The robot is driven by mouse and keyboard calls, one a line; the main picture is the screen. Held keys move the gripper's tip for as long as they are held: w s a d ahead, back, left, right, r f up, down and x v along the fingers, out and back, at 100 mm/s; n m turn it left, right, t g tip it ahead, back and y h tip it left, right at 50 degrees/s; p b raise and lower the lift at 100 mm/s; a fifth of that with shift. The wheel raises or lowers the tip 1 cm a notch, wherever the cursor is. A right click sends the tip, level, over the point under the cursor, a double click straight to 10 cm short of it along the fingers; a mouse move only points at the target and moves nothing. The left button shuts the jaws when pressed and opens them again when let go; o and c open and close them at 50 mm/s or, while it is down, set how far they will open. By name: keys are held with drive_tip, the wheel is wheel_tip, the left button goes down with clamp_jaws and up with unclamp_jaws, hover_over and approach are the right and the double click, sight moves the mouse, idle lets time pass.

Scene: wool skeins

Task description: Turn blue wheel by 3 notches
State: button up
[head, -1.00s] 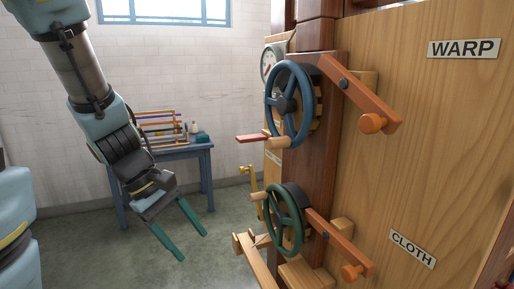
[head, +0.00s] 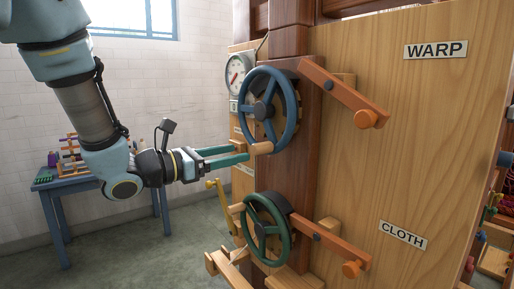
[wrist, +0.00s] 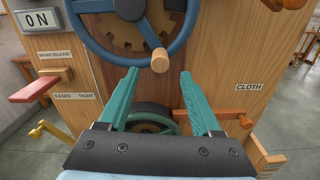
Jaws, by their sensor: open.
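The blue wheel (head: 294,108) is mounted upright on the dark wooden post, with a toothed ring behind it. Its pale wooden handle knob (head: 262,148) sits at the bottom of the rim. In the wrist view the blue wheel (wrist: 104,52) is at the top, and its knob (wrist: 160,61) is just ahead of the fingers. My gripper (head: 247,154) is open, its two green fingers pointing at the knob. In the wrist view my gripper (wrist: 158,75) has a fingertip to each side below the knob, with nothing between them. I cannot tell whether the fingers touch it.
A green wheel (head: 284,240) is below the blue one. Orange levers stick out at right, the upper one (head: 340,90) near the WARP label (head: 435,49). A red brake lever (wrist: 35,89) is left of the fingers. A gauge (head: 236,76) is behind the wheel.

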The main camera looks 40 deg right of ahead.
sight(253, 150)
drive_tip(key=d+p, duration=0.1)
drive_tip(key=d, duration=0.2)
drive_tip(key=d+p, duration=0.1)
drive_tip(key=d, duration=0.4)
drive_tip(key=shift+s+d+p, duration=0.3)
drive_tip(key=shift+d+p, duration=0.05)
drive_tip(key=shift+p, duration=0.05)
drive_tip(key=shift+c, duration=0.3)
clamp_jaws()
idle(0.6)
